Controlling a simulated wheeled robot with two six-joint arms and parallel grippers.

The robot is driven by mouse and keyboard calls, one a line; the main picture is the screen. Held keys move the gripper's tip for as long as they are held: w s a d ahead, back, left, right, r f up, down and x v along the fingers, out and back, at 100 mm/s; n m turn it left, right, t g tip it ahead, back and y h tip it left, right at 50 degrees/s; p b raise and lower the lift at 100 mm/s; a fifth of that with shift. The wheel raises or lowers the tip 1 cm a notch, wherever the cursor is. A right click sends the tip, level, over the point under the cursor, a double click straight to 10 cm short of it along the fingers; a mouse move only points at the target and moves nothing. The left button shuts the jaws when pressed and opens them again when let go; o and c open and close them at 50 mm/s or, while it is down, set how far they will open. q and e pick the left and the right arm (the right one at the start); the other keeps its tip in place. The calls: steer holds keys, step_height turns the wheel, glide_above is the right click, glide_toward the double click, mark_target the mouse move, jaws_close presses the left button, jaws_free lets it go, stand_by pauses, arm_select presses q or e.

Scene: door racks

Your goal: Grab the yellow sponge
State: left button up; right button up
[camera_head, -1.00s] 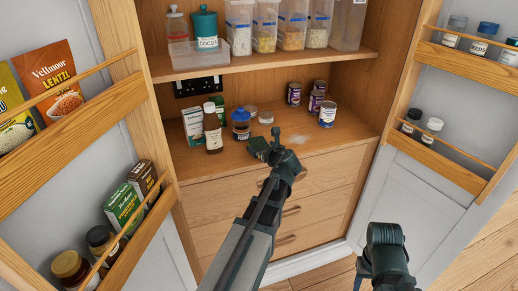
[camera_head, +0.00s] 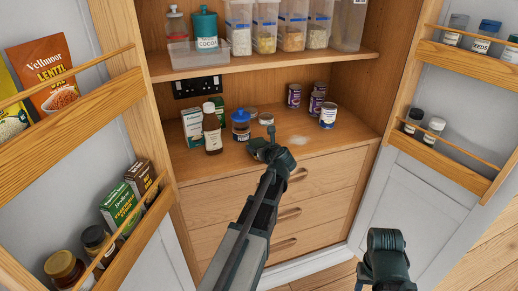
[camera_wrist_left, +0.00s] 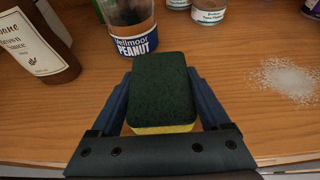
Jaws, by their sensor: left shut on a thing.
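The sponge (camera_wrist_left: 163,88) has a dark green scouring face and a yellow layer along its near lower edge in the left wrist view. My left gripper (camera_wrist_left: 170,103) is shut on it, with one blue finger on each side. In the head view my left gripper (camera_head: 258,147) is over the front part of the cupboard's wooden surface. The sponge is hard to make out there behind the gripper. My right arm shows at the lower right of the head view, but its fingers cannot be made out.
A brown sauce bottle (camera_head: 212,130) and a blue-lidded peanut jar (camera_head: 241,124) stand behind the sponge. A white powder patch (camera_wrist_left: 288,78) lies to its right. Purple tins (camera_head: 294,95) stand farther back. Open door racks (camera_head: 75,120) flank the cupboard; drawers are below.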

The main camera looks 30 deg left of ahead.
mark_target(259, 144)
arm_select(q)
steer(key=shift+r, duration=0.15)
steer(key=shift+r+p, duration=0.5)
steer(key=shift+p, duration=0.2)
step_height(259, 144, up, 3)
steer(key=p, duration=0.3)
steer(key=s+d, duration=0.9)
steer(key=d, duration=0.4)
steer(key=shift+s+r+p, duration=0.3)
steer(key=shift+r, duration=0.05)
